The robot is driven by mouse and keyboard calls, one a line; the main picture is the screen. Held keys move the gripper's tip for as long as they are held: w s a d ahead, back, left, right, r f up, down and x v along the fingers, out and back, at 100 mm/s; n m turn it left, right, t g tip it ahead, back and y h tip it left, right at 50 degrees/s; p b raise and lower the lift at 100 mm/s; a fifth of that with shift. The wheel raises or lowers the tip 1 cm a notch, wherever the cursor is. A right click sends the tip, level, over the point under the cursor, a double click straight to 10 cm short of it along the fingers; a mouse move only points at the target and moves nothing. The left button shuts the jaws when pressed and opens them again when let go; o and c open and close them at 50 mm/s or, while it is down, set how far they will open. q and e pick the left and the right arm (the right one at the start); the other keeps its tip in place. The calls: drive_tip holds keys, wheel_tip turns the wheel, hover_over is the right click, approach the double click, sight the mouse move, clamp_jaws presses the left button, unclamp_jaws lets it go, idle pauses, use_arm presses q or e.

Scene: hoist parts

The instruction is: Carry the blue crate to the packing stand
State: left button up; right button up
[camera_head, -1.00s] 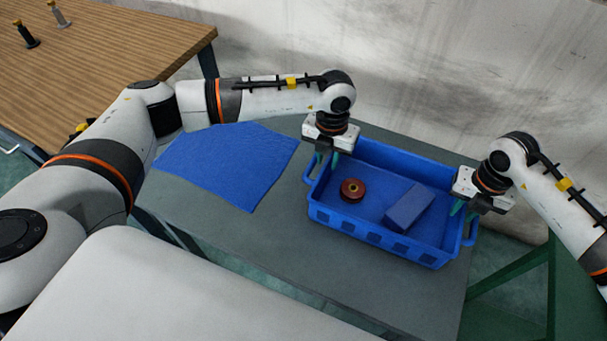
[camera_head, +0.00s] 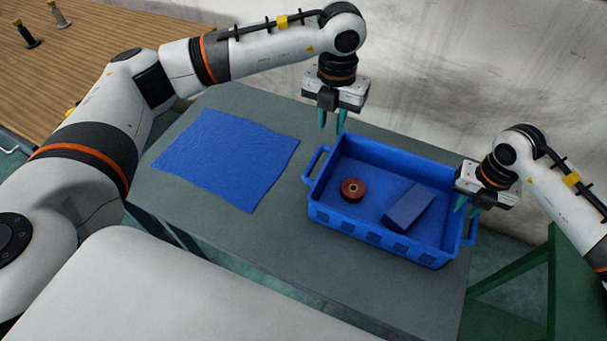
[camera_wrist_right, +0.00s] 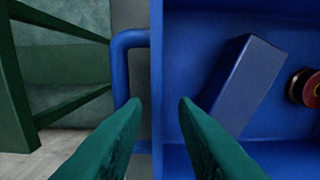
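The blue crate (camera_head: 385,240) stands on a grey table, with a reddish-brown spool (camera_head: 352,190) and a blue-grey block (camera_head: 409,206) inside. Its left handle (camera_head: 316,162) is free. My left gripper (camera_head: 332,126) is open and empty, above the crate's back left corner and apart from it. My right gripper (camera_head: 466,207) is at the crate's right end. In the right wrist view, its fingers are spread either side of the crate's end rim (camera_wrist_right: 154,75), beside the right handle (camera_wrist_right: 120,60); contact cannot be told. I cannot tell which piece is the packing stand.
A blue mat (camera_head: 226,158) lies on the grey table (camera_head: 240,235), left of the crate. A green frame (camera_head: 535,285) stands to the right, below the right arm. A wooden table (camera_head: 90,60) with small upright parts is at back left. A wall stands close behind.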

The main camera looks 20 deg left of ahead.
wheel_tip(320, 180, up, 10)
drive_tip(key=shift+r, duration=0.15)
idle(0.7)
